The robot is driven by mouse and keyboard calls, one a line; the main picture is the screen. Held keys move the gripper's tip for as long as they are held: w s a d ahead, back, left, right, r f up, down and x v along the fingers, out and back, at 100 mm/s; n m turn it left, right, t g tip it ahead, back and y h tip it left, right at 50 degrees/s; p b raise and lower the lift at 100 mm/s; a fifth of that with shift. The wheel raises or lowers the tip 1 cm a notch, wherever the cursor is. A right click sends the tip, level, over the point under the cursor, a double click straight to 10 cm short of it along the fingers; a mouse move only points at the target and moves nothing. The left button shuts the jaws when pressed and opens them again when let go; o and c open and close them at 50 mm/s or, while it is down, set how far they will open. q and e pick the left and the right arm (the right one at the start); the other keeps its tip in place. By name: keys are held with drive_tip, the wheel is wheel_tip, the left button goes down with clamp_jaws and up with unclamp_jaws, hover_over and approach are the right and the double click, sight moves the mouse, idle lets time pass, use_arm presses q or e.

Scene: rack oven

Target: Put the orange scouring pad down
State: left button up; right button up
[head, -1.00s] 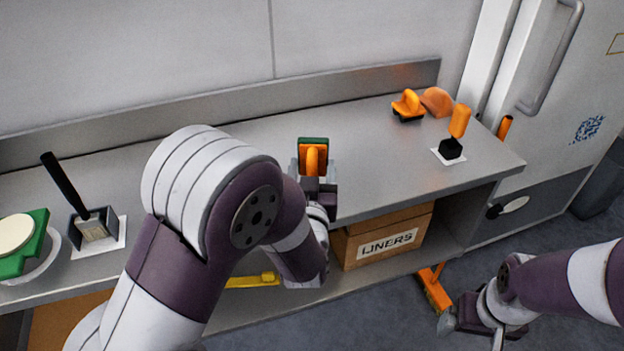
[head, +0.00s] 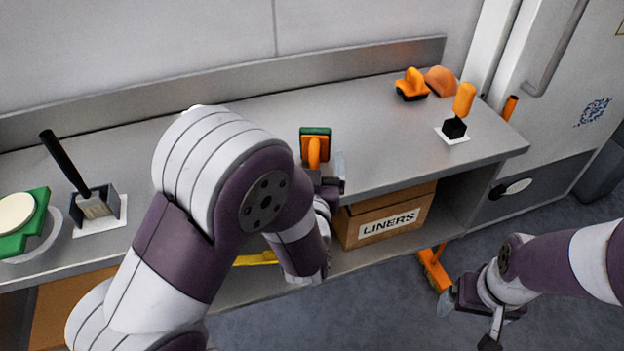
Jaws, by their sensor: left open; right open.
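The orange scouring pad (head: 315,145), an orange block with a green edge and an orange handle, rests on the steel counter (head: 375,150) near its front edge. My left gripper (head: 326,170) is open just in front and to the right of the pad, with a finger visible beside the handle. The other finger is partly hidden, and I cannot tell whether it touches the handle. My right gripper (head: 468,322) is open and empty, low in front of the counter at the right.
An orange-handled scrubber (head: 411,85), an orange dome (head: 441,81) and an orange-handled tool on a white square (head: 461,108) stand at the right. A black-handled brush in a holder (head: 95,205) and a green item (head: 30,235) are left. A LINERS box (head: 388,215) sits below.

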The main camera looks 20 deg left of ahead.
use_arm(q)
drive_tip(key=s+d, duration=0.2)
drive_tip(key=s, duration=0.8)
drive_tip(key=shift+w, duration=0.1)
